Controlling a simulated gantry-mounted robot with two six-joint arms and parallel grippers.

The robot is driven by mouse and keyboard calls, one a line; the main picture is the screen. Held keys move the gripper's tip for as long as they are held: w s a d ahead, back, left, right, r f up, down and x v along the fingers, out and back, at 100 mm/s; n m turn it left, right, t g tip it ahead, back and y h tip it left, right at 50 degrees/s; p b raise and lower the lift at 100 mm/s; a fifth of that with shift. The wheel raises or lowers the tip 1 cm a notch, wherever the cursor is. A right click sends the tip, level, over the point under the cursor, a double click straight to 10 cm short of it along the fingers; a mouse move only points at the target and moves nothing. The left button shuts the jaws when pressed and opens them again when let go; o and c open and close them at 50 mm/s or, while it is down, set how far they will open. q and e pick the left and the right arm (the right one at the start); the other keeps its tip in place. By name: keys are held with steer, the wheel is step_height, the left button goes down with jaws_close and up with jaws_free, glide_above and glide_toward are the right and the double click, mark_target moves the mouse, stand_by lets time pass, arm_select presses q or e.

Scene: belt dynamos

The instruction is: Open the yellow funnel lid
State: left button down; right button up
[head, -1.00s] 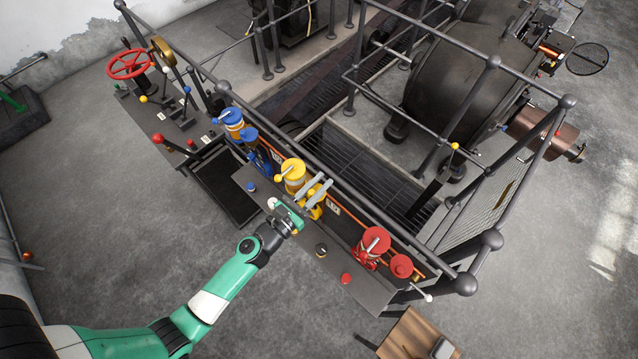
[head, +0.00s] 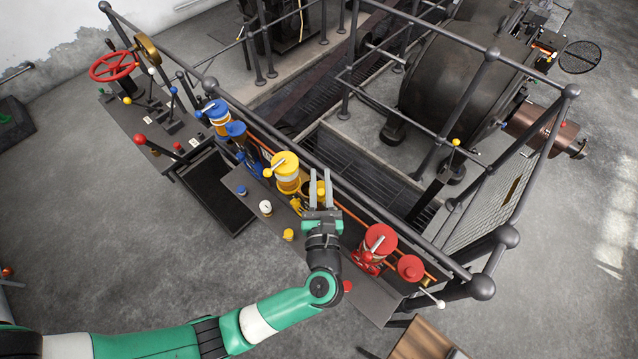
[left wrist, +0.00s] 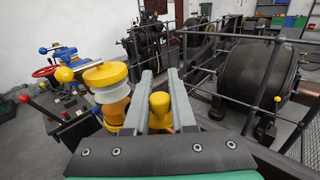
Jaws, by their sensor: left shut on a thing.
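The yellow funnel lid (head: 320,188) is a small round yellow cap beside the taller yellow oiler (head: 286,168). My left gripper (head: 320,178) has its two grey fingers on either side of the cap and is shut on it. In the left wrist view the cap (left wrist: 160,104) shows between the fingers, with the oiler (left wrist: 107,85) just left of them. The fingers and gripper body hide the lower part of the funnel. My right gripper is in neither view.
A blue oiler (head: 217,114) stands to the left and a red oiler (head: 378,241) to the right on the same bench. Small coloured knobs (head: 265,207) line the bench front. A grey pipe railing (head: 400,226) runs close behind, with machinery beyond.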

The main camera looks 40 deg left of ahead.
arm_select(q)
steer(key=shift+n+g+y+b, duration=0.35)
steer(key=shift+n+g+y, duration=0.05)
steer(key=shift+g, duration=0.1)
steer(key=c, duration=0.7)
jaws_free()
steer(key=shift+c, duration=0.2)
steer(key=shift+d, duration=0.1)
steer(key=b+v, duration=0.1)
steer(key=v, duration=1)
steer(key=shift+s+b, duration=0.15)
steer(key=shift+b, duration=0.2)
steer(key=shift+d, duration=0.15)
